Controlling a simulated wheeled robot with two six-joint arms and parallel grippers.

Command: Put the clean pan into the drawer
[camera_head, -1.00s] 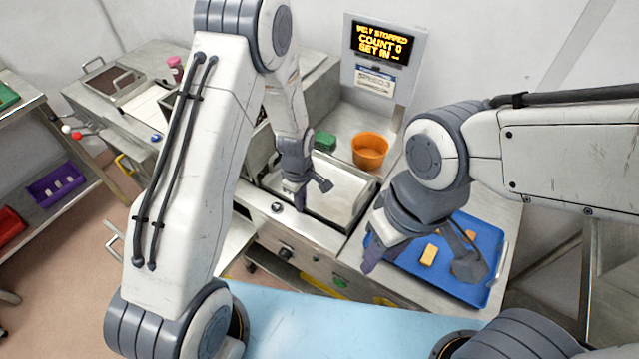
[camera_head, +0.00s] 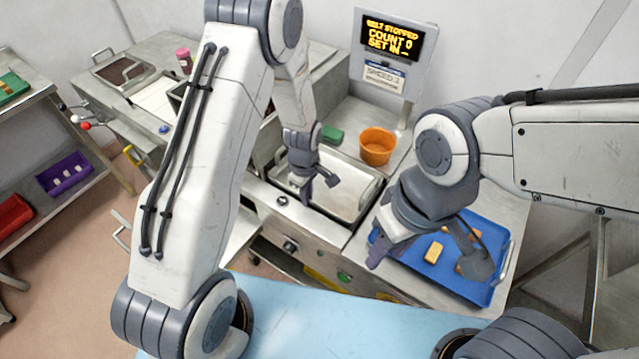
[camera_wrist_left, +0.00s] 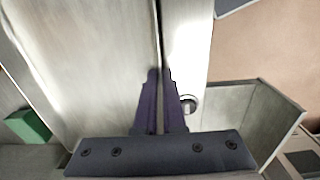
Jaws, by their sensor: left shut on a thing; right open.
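The pan (camera_head: 343,192) is a bare, shiny steel tray lying in the counter's recess, with an empty-looking floor; it also fills much of the left wrist view (camera_wrist_left: 90,70). My left gripper (camera_head: 305,198) is over its front left side. In the left wrist view its purple fingers (camera_wrist_left: 160,82) are shut on a thin steel edge that looks like the pan's rim. An open, drawer-like steel box (camera_wrist_left: 262,95) shows to the right there; its pale part (camera_head: 234,250) is half hidden by my left arm. My right gripper (camera_head: 425,260) is open and empty above a blue tray (camera_head: 490,225).
An orange tub (camera_head: 377,147) and a green block (camera_head: 332,136) stand behind the pan. A display post (camera_head: 400,85) reads belt stopped. The blue tray holds yellow and orange pieces. A shelf with red and purple bins (camera_head: 65,175) stands at left.

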